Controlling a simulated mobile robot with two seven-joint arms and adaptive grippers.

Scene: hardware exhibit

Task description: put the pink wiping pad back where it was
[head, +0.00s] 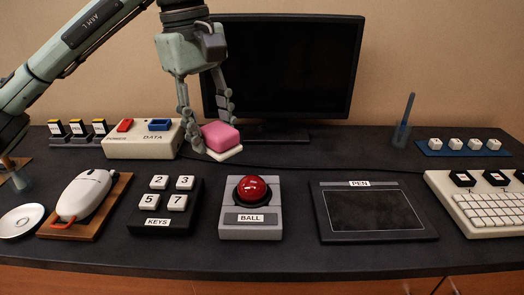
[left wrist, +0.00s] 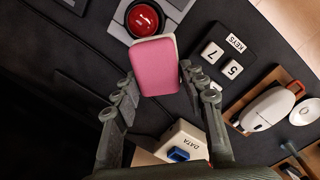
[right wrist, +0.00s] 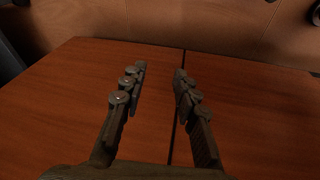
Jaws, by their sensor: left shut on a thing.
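The pink wiping pad (head: 219,135) is a pink block with a pale layer under it. My left gripper (head: 213,138) is shut on the pad and points down, with a finger on either side. The pad is over the rear of the dark desk (head: 290,160), in front of the black monitor and right of the DATA box; its exact height is hard to tell. In the left wrist view the pad (left wrist: 157,68) sits between the fingertips. My right gripper (right wrist: 155,90) is open and empty in front of reddish-brown wood panels.
Near the held pad stand the POWER/DATA box (head: 142,140), the KEYS block (head: 165,205), the red BALL unit (head: 250,207) and the monitor (head: 285,70). A PEN tablet (head: 372,210) and a keyboard (head: 480,205) lie to the right. Bare desk shows behind the tablet.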

